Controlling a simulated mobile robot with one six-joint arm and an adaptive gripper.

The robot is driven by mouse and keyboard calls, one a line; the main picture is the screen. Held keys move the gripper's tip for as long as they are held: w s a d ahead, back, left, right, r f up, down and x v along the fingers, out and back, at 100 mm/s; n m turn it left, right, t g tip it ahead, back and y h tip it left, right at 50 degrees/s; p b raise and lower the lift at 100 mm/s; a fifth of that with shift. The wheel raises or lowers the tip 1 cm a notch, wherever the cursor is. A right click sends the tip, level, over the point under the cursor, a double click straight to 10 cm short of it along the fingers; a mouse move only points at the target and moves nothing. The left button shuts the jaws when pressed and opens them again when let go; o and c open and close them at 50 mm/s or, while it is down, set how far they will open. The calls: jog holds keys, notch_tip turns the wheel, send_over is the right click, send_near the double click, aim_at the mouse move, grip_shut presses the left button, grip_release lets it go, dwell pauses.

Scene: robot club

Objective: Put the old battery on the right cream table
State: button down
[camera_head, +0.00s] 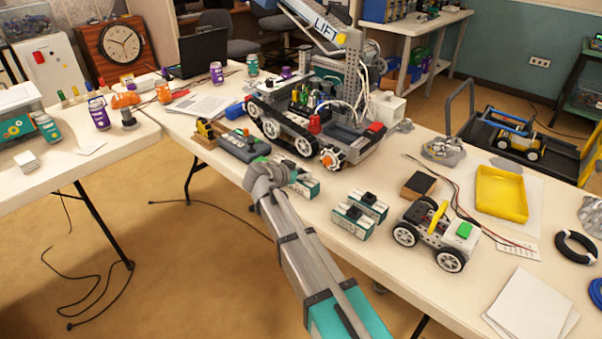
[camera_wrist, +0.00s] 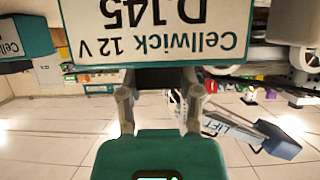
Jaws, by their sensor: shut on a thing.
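My gripper (camera_wrist: 160,82) is shut on a battery (camera_wrist: 165,28), a teal block with a white label reading "Cellwick 12 V D.145", upside down in the wrist view. In the head view my wrist (camera_head: 266,178) mostly hides the held battery and my fingers. It is over or at the near edge of the right cream table (camera_head: 405,287); I cannot tell whether it touches the tabletop. A similar battery (camera_head: 305,187) is just right of my wrist, and it also shows in the wrist view (camera_wrist: 35,38). Two more stand to the right, one nearer (camera_head: 351,222), one farther (camera_head: 369,206).
A tracked robot (camera_head: 315,115) with a LIFT beam stands behind my gripper. A grey-green device (camera_head: 243,146) lies to its left. A white wheeled car (camera_head: 436,236), a brown block (camera_head: 418,185) and a yellow tray (camera_head: 502,194) are to the right. Another cream table (camera_head: 60,185) is at left.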

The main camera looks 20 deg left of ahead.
jog(key=shift+f, duration=0.25)
dwell(0.4)
jog(key=shift+c, duration=1)
grip_release()
jog(key=shift+r, duration=0.15)
jog(key=shift+r+p, duration=3.35)
jog(key=shift+r, duration=0.05)
jog(key=shift+s, duration=0.2)
